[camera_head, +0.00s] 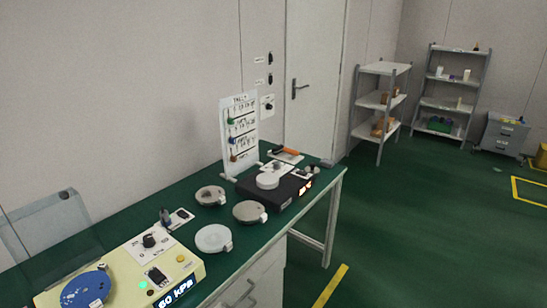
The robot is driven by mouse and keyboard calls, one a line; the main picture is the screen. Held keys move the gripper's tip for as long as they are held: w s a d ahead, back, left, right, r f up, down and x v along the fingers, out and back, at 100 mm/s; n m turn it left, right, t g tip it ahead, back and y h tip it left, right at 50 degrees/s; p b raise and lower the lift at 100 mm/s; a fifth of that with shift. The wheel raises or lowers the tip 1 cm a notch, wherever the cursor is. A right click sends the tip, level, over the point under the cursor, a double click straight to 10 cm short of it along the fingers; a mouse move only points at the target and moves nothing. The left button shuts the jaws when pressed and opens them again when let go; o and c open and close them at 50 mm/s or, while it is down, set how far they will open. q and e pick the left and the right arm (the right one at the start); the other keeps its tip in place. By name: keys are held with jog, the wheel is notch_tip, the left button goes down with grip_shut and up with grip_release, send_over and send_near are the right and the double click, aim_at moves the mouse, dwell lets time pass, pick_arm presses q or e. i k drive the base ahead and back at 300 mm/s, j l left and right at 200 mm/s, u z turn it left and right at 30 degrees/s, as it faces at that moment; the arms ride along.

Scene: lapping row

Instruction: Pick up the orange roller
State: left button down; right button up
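In the head view, the orange roller (289,151) lies at the far end of the green-topped bench (196,262). It rests on or against a small white plate (284,157), with a dark part at its left end. It is small in the picture, behind the black scale-like device (274,189). No gripper of mine shows in this view, so both are out of sight.
Several round grey discs (213,238) lie on the bench before the black device. A cream control box (157,262) with a blue disc (85,289) stands nearer. A white board (239,132) stands by the wall. Shelves (382,102) are farther off.

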aim_at(285, 149)
jog(key=z, duration=0.8)
jog(key=i+z, duration=0.35)
jog(key=i, duration=2.65)
jog(key=i+u, duration=0.1)
jog(key=i, duration=0.45)
jog(key=i+l, duration=0.15)
jog(key=i, duration=0.4)
jog(key=i+l+u, duration=0.15)
jog(key=i, duration=0.4)
jog(key=i+u, duration=0.1)
jog(key=u, duration=1.75)
